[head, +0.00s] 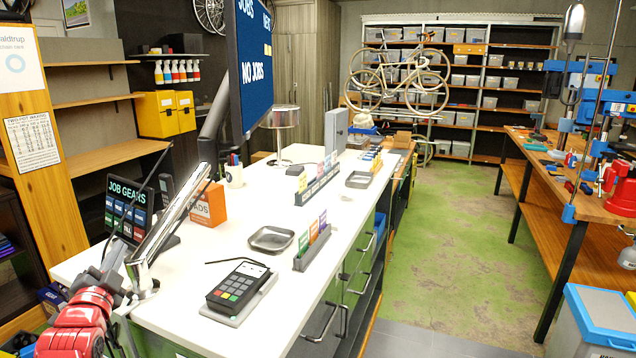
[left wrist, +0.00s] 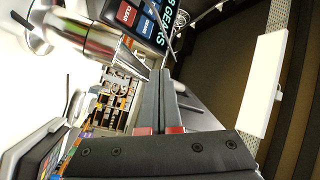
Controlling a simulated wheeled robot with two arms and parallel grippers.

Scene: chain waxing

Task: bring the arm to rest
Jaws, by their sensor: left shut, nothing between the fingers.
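My left arm comes in at the lower left of the head view, with red links. Its grey gripper (head: 108,282) is by the near left corner of the white counter (head: 215,262), close to the base of a chrome post. In the left wrist view the two dark fingers (left wrist: 160,78) lie side by side, shut with nothing between them. I cannot tell whether the gripper touches the post or counter. My right gripper is not in view.
A slanted chrome post (head: 172,222) and a JOB GEARS sign (head: 128,208) stand near my left gripper. A card terminal (head: 238,287), a metal tray (head: 271,239) and an orange box (head: 208,205) are on the counter. Green floor (head: 468,235) is open beyond it.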

